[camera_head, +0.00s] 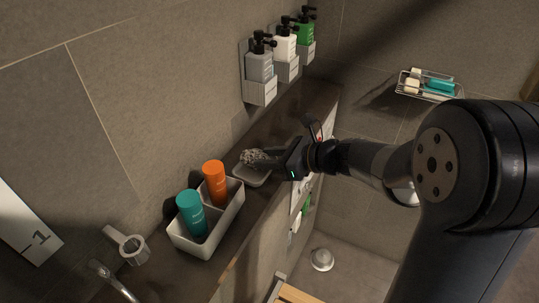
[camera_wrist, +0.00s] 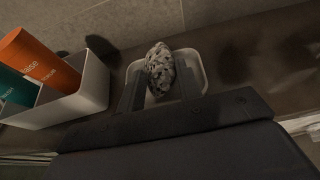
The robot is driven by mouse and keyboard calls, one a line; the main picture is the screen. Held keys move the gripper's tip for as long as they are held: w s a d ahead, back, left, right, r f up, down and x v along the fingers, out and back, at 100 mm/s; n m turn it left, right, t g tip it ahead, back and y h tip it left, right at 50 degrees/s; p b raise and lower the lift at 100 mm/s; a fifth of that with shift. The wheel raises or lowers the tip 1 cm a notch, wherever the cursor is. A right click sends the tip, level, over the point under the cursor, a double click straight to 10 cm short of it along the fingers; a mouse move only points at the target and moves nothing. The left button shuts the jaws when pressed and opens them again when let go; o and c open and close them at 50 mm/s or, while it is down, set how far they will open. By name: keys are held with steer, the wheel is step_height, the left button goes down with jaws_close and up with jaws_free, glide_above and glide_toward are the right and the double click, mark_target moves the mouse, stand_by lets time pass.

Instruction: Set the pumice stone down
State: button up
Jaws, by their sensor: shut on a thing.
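The speckled grey pumice stone (camera_head: 255,159) is held in my gripper (camera_head: 268,158), which is shut on it. In the wrist view the pumice stone (camera_wrist: 159,70) shows between the fingers of my gripper (camera_wrist: 158,92), over a small pale dish (camera_wrist: 199,62). The dish (camera_head: 251,178) sits on the dark ledge in the head view, below the stone. I cannot tell whether the stone touches the dish.
A white divided caddy (camera_head: 206,234) with a teal bottle (camera_head: 192,215) and an orange bottle (camera_head: 215,183) stands close left of the dish. Wall dispensers (camera_head: 261,75) hang above the dark ledge (camera_head: 292,113). A wire basket (camera_head: 427,87) hangs on the far wall.

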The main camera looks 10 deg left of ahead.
steer(key=shift+f+b, duration=0.35)
steer(key=shift+f, duration=0.1)
steer(key=o, duration=1.1)
steer(key=shift+c, duration=0.2)
steer(key=shift+r, duration=0.1)
steer(key=shift+r+p, duration=0.25)
steer(key=shift+p, duration=0.05)
steer(key=shift+d+r, duration=0.25)
steer(key=v, duration=1.1)
steer(key=shift+s+d+b, duration=0.2)
steer(key=shift+b, duration=0.2)
